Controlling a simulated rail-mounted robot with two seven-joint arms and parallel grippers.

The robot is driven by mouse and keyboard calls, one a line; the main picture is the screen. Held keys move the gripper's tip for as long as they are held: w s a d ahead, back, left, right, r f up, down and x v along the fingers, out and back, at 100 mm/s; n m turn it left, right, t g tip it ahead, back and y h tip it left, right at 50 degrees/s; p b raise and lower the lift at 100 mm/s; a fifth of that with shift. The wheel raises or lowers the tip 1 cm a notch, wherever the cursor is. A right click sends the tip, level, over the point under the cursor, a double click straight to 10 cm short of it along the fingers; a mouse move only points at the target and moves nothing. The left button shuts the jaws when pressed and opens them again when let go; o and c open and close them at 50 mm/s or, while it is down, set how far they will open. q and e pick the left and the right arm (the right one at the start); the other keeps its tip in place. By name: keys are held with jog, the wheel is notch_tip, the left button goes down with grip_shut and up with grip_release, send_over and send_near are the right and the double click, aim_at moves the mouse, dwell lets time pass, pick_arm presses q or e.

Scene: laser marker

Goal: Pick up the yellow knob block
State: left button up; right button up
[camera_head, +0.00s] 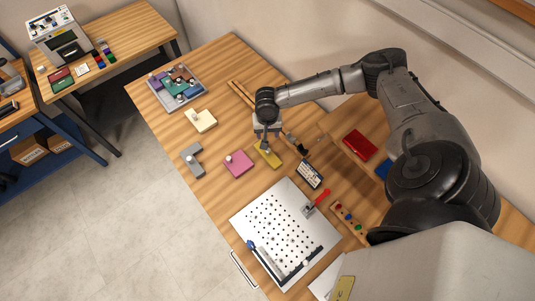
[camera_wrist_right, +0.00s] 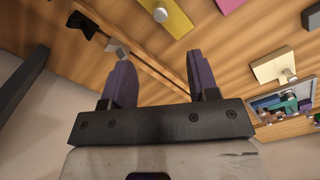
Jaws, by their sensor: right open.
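The yellow knob block (camera_head: 267,154) lies on the wooden table in the head view, just below my right gripper, with a small round knob on top. In the right wrist view the yellow knob block (camera_wrist_right: 167,16) is cut by the top edge, and its pale knob shows. My right gripper (camera_head: 265,136) is over the table close to the block's far side. In the right wrist view its two purple fingers (camera_wrist_right: 160,80) are apart with nothing between them, and the block lies beyond their tips. My left gripper is not in view.
A pink block (camera_head: 238,163), a grey block (camera_head: 191,159) and a cream block (camera_head: 201,120) lie nearby. A tray of knob blocks (camera_head: 174,88) stands at the far left. A perforated white plate (camera_head: 285,228) lies nearer. A wooden rail (camera_head: 240,92) runs beside my gripper.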

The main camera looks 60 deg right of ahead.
jog(key=m, duration=0.2)
send_over(268, 153)
jog(key=w, duration=0.1)
jog(key=f, duration=0.5)
jog(key=d+f, duration=0.1)
jog(key=f, duration=0.1)
jog(key=shift+f, duration=0.4)
jog(key=shift+s+f, duration=0.2)
jog(key=shift+f, duration=2.8)
jog(key=shift+c, duration=0.2)
jog(key=c, duration=0.5)
grip_shut()
